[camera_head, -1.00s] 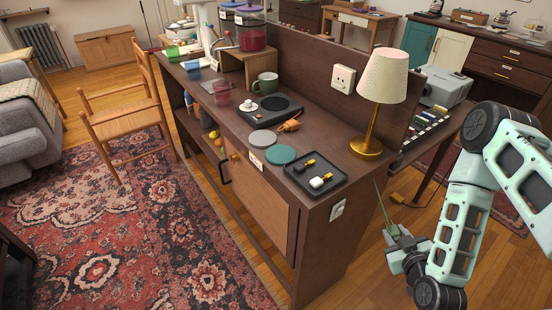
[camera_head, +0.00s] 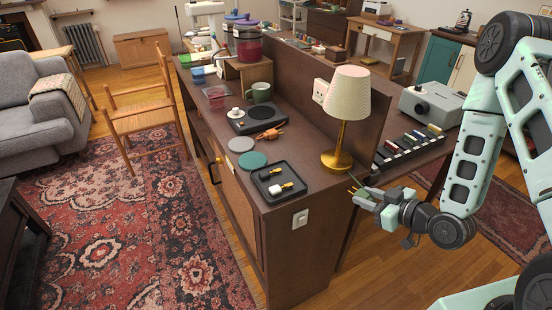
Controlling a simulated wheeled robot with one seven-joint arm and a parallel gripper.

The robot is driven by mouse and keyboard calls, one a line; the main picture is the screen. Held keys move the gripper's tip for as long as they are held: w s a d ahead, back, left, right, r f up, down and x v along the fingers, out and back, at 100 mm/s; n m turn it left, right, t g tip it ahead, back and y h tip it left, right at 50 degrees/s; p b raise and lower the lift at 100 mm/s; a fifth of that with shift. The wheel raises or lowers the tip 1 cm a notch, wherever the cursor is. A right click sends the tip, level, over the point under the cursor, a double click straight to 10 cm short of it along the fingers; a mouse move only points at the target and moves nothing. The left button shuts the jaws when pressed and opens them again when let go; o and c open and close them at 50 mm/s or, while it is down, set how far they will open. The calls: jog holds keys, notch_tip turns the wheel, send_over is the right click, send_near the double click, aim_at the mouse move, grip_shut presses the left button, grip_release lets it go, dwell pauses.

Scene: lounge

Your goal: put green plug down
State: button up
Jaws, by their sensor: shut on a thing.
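My gripper (camera_head: 376,200) is at the right end of the dark wooden counter (camera_head: 300,182), just below and to the right of the lamp base. It is shut on the green plug (camera_head: 364,199), which is small and partly hidden by the fingers. Brass-coloured prongs point up and left from it, and a thin green cord rises beside it. The plug looks held clear of the counter, though the exact gap is hard to tell.
A black tray (camera_head: 264,187) with small plugs lies at the counter's near end. Nearby are a teal disc (camera_head: 252,160), a grey disc (camera_head: 241,145), an orange plug (camera_head: 270,134) and a lamp (camera_head: 348,97).

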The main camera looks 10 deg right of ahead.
notch_tip(320, 180, up, 4)
jog(key=s+r+n+g+y, duration=0.1)
jog(key=s+y, duration=0.1)
jog(key=p, duration=0.5)
send_over(313, 177)
jog(key=shift+s+d+g, duration=0.1)
jog(key=shift+s+g, duration=0.05)
jog(key=shift+g, duration=0.15)
jog(key=shift+f+p, duration=0.3)
jog(key=shift+f, duration=0.1)
jog(key=shift+f+p, duration=0.4)
jog(key=shift+f, duration=1.1)
jog(key=shift+f, duration=0.2)
jog(key=o, duration=0.8)
jog(key=shift+r, duration=0.1)
